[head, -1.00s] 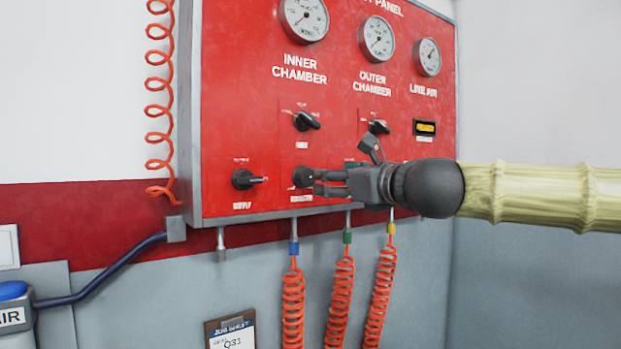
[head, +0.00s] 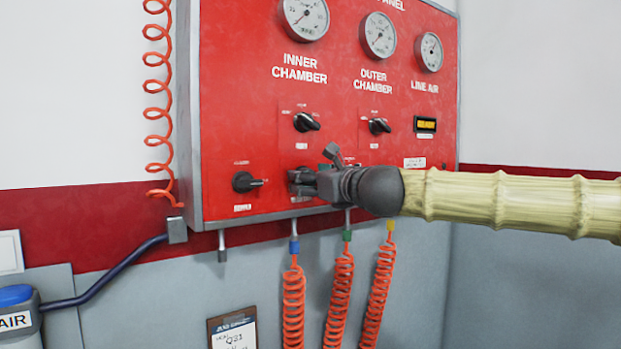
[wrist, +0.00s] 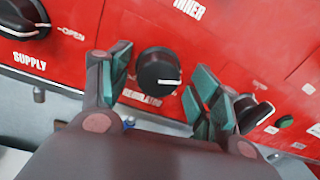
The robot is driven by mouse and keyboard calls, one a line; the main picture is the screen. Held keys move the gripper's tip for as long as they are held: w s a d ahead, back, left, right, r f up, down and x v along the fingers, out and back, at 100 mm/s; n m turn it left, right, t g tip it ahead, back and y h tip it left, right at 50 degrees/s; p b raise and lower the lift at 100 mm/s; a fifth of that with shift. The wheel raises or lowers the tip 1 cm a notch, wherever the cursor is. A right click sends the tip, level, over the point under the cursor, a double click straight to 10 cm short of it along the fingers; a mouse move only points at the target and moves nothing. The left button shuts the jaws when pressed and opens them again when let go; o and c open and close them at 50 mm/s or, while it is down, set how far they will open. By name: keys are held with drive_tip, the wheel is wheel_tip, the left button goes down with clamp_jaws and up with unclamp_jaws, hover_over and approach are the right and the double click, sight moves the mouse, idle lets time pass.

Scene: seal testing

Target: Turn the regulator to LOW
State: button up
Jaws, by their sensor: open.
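The regulator knob (wrist: 158,72) is a round black knob with a white pointer mark, on the red panel (wrist: 125,20). In the wrist view it sits between the two green-padded fingers of my gripper (wrist: 158,92). There is a gap to the pads on both sides. The mark points to the right. The REGULATOR label below the knob is partly hidden. In the head view my gripper (head: 305,183) is at the lower row of the panel and hides most of the knob.
The supply knob (head: 246,182) is left of my gripper, and two chamber knobs (head: 306,122) (head: 379,126) are above. Gauges (head: 305,18) line the panel top. Red coiled hoses (head: 293,300) hang below the panel. Another black knob (wrist: 252,116) is close to the right finger.

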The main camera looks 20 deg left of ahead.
drive_tip(key=shift+c, duration=0.5)
drive_tip(key=c, duration=0.9)
drive_tip(key=shift+c, duration=0.2)
drive_tip(key=shift+n, duration=0.3)
